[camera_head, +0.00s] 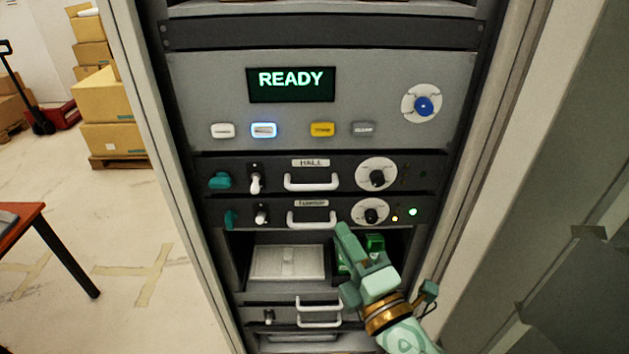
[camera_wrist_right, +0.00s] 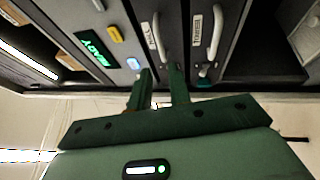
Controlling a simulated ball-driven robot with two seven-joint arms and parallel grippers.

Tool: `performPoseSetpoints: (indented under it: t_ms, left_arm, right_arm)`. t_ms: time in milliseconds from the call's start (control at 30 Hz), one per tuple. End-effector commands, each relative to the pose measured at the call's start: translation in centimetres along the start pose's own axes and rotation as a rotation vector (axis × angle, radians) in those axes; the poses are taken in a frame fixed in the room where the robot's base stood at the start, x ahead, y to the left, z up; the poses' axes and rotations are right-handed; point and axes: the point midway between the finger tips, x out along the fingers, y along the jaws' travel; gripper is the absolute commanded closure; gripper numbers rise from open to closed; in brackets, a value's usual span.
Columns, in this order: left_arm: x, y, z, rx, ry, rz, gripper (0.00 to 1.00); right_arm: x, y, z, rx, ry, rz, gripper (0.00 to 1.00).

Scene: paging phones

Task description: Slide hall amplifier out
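The hall amplifier (camera_head: 341,165) is a dark unit in the rack, labelled HALL, with a white handle (camera_head: 311,184), a teal knob, a toggle switch and a round dial. It sits flush with the unit below. Its handle also shows in the right wrist view (camera_wrist_right: 158,40). My right gripper (camera_head: 350,262) is below and in front of the amplifier, apart from its handle. In the right wrist view its two fingers (camera_wrist_right: 160,88) stand apart with nothing between them. My left gripper is not in view.
Just below is a similar amplifier (camera_head: 285,215) with its own white handle and lit yellow and green lamps. Above is a panel with a READY display (camera_head: 291,83) and buttons. An open bay holds a pale box (camera_head: 287,263). The rack frame stands on both sides.

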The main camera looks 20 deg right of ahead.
Motion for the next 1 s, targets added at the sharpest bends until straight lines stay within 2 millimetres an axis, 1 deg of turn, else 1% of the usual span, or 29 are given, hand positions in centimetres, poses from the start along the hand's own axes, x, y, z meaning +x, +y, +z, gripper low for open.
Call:
performPoseSetpoints:
  t_ms: [33,200,300,400,500,600,700,933,967,1000]
  left_arm:
    - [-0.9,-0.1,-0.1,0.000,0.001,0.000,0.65]
    - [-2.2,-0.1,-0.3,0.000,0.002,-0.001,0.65]
    - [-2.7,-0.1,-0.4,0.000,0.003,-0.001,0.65]
    - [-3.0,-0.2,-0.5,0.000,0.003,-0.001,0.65]
    - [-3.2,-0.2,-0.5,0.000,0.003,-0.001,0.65]
    - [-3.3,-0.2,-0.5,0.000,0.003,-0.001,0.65]
    - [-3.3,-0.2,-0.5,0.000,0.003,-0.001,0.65]
    - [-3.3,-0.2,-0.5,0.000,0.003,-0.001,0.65]
    - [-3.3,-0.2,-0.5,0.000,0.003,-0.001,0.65]
    - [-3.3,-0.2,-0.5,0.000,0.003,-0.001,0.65]
  right_arm:
    - [1.4,0.6,0.0,-0.001,0.000,0.004,0.81]
    - [5.9,0.5,0.0,0.001,0.001,0.003,0.81]
    - [8.2,0.3,0.0,0.002,0.000,0.001,0.81]
    - [10.1,0.3,0.0,0.002,0.000,0.000,0.81]
    - [11.4,0.1,0.0,0.004,0.000,-0.001,0.81]
    - [12.2,0.1,0.0,0.004,0.000,-0.001,0.81]
    - [12.6,0.0,0.0,0.004,0.000,-0.002,0.81]
    - [12.6,-0.1,0.0,0.005,0.000,-0.002,0.81]
    - [12.6,-0.1,0.0,0.005,0.000,-0.002,0.89]
    - [12.6,-0.1,0.0,0.005,0.000,-0.002,1.00]
